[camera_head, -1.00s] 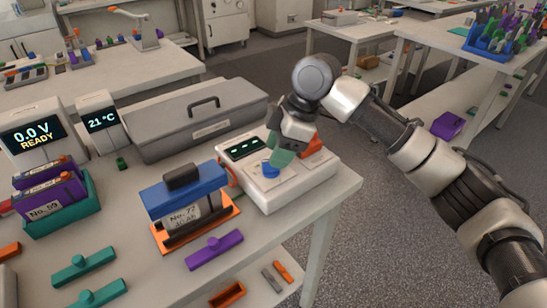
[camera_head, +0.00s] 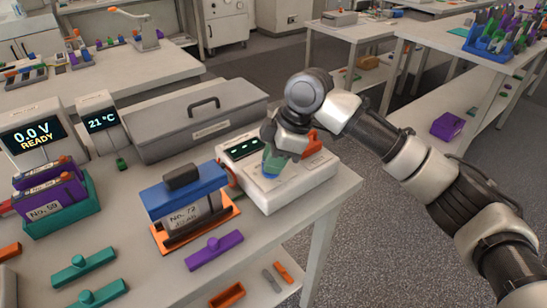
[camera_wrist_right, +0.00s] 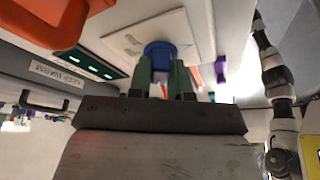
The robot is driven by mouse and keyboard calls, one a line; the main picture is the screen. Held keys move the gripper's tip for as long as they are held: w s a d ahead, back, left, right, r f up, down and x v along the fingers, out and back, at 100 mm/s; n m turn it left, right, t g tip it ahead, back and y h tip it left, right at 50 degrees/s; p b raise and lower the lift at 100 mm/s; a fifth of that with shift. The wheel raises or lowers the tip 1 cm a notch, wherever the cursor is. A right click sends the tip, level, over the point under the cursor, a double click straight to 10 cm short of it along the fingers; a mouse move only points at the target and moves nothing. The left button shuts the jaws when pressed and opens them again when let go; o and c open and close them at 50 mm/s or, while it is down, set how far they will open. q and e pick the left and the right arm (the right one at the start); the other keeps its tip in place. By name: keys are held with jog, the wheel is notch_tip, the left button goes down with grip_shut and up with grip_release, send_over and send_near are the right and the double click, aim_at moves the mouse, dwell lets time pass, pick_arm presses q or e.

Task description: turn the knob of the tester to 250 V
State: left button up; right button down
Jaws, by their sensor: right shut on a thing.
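The tester (camera_head: 292,188) is a white box with a dark display (camera_head: 244,148) near the right corner of the table. Its blue knob (camera_wrist_right: 160,48) shows in the right wrist view, between the green fingertips of my right gripper (camera_wrist_right: 162,75). In the head view the right gripper (camera_head: 274,165) points down at the tester's top and hides most of the knob. The right gripper is shut on the knob. The display shows only dashes, and the knob's pointer and scale cannot be read. My left gripper is not in view.
A blue-topped battery block (camera_head: 188,200) in an orange tray stands left of the tester. Behind are a grey case (camera_head: 198,120) and a 0.0 V READY display (camera_head: 33,135). An orange part (camera_head: 313,143) stands on the tester's right side. Purple, green and orange pieces lie in front.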

jog(key=shift+r+p, duration=0.1)
jog(key=shift+p, duration=0.35)
jog(key=m+t+p, duration=0.1)
jog(key=m+p, duration=0.3)
jog(key=p, duration=0.3)
jog(key=m+t+h+p, duration=0.1)
jog(key=m+p, duration=0.4)
jog(key=p, duration=0.2)
jog(key=m+t+h+p, duration=0.1)
jog(key=m+t+p, duration=0.1)
jog(key=m+p, duration=0.2)
jog(key=shift+s+a+r+p, duration=0.15)
jog(key=shift+s+p, duration=0.2)
jog(key=shift+p, duration=1.15)
jog(key=shift+f+m+t+h+p, duration=0.15)
jog(key=shift+m+h+p, duration=0.2)
jog(key=shift+m+p, duration=0.35)
jog(key=shift+f+m+t+h+p, duration=0.15)
jog(key=shift+m+h+p, duration=0.2)
jog(key=shift+m+p, duration=0.3)
jog(key=c, duration=1)
grip_release()
jog(key=shift+c, duration=0.2)
jog(key=b+v, duration=0.1)
jog(key=v, duration=1)
